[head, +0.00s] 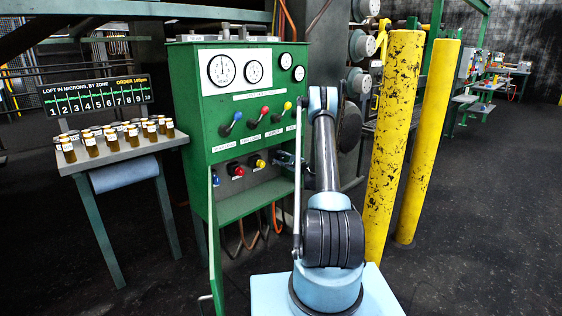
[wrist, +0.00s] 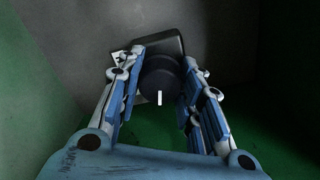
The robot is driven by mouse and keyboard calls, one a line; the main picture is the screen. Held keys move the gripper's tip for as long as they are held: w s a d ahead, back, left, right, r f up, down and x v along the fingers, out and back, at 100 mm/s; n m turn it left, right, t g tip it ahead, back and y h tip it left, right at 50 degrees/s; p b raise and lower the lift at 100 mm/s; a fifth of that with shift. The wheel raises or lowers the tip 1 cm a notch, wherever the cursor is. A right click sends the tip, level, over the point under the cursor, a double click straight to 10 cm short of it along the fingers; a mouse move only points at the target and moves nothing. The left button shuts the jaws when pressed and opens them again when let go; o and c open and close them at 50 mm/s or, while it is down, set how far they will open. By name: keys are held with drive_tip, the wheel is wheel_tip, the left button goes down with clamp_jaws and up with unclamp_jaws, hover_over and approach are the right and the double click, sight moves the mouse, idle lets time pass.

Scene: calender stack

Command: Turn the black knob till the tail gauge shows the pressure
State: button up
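In the wrist view the black knob (wrist: 160,76) sits on a dark square base with a white mark on its front face. My gripper (wrist: 162,66) has one finger on each side of the knob. The fingers stand apart with narrow gaps; firm contact is not visible. In the head view my gripper (head: 286,159) reaches into the lower bay of the green cabinet (head: 198,106), right of the yellow knob (head: 259,163), and the black knob cannot be made out. Two large gauges (head: 221,70) and two small gauges (head: 298,73) are above; their labels and readings are too small to read.
A red knob (head: 238,171) is left of the yellow one. Levers with blue, red and yellow balls (head: 265,111) stick out above. An open cabinet door (head: 216,240) hangs at the left. Yellow posts (head: 392,140) stand at right; a table (head: 120,153) with jars is at left.

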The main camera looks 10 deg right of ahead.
drive_tip(key=shift+a+n, duration=0.2)
drive_tip(key=shift+n, duration=0.3)
drive_tip(key=o, duration=1.1)
drive_tip(key=shift+c, duration=0.2)
drive_tip(key=shift+d, duration=0.15)
drive_tip(key=shift+s+d, duration=0.2)
drive_tip(key=shift+s, duration=0.05)
drive_tip(key=v, duration=1.1)
drive_tip(key=shift+s+f, duration=0.1)
drive_tip(key=shift+s, duration=0.05)
